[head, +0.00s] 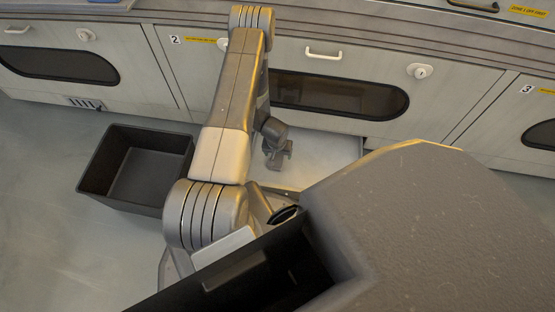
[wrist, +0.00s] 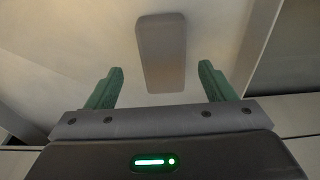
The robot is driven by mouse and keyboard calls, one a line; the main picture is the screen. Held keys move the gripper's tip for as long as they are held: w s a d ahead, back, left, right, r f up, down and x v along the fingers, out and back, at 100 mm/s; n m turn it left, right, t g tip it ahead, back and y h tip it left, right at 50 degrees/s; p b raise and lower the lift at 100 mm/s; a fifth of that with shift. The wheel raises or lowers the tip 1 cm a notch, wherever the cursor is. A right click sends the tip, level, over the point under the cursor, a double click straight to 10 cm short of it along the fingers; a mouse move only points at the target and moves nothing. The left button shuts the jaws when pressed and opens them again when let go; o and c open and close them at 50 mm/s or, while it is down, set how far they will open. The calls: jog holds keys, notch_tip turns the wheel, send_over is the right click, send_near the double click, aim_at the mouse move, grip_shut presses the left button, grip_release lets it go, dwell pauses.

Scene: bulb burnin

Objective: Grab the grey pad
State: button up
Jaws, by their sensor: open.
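The grey pad (wrist: 162,45) is a rounded rectangular block on a pale surface. It shows in the wrist view just ahead of my gripper, its long side pointing away from me. My gripper (wrist: 160,66) has two green fingers spread wide, one to each side of the pad's near end, with gaps on both sides. The fingers do not touch the pad. I cannot tell how far above the pad they are. In the head view my arm's end (head: 277,152) hangs low in front of the cabinets; the fingers and pad cannot be made out there.
An empty black bin (head: 136,172) stands on the floor left of my arm. A row of pale cabinets with dark windows (head: 338,95) and handles (head: 323,55) runs behind. A pale flat surface (head: 325,157) lies below my wrist.

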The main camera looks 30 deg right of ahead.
aim_at(277, 156)
jog(key=f, duration=0.3)
jog(key=w+f+b, duration=0.1)
jog(key=shift+w+d+f, duration=0.1)
jog(key=shift+d+f, duration=0.15)
jog(key=shift+c, duration=0.3)
jog(key=c, duration=1)
jog(key=shift+r, duration=0.1)
notch_tip(277, 156, up, 10)
jog(key=p, duration=0.5)
jog(key=shift+p, duration=0.35)
